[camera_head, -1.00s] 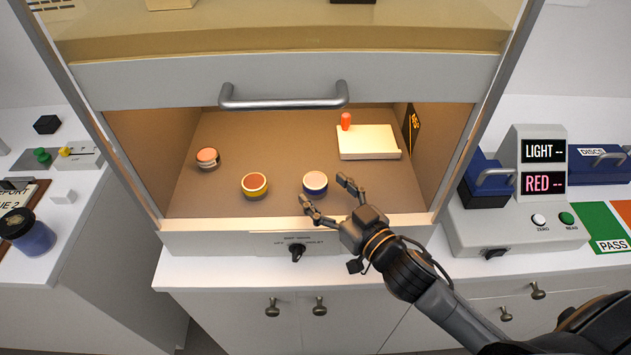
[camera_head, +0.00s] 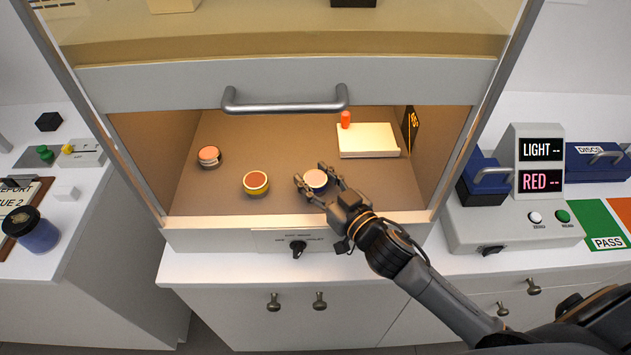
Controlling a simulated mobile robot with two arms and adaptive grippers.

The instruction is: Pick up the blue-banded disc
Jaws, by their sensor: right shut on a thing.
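The blue-banded disc (camera_head: 316,179), with a pale pink top, sits on the floor of the open hood near its front edge. My right gripper (camera_head: 313,180) reaches in over the front sill and is shut on the disc, one finger on each side. The fingers hide part of its blue band. A yellow-banded disc with a red-brown top (camera_head: 256,183) stands to the left. A dark-banded disc with an orange-pink top (camera_head: 209,156) stands farther left. My left gripper is not in view.
A white block (camera_head: 367,140) and an orange-red object (camera_head: 346,120) stand at the hood's back right. The raised sash with its handle (camera_head: 285,106) hangs above the opening. The hood's front sill (camera_head: 210,238) lies under my right arm. A reading device (camera_head: 512,220) stands at right.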

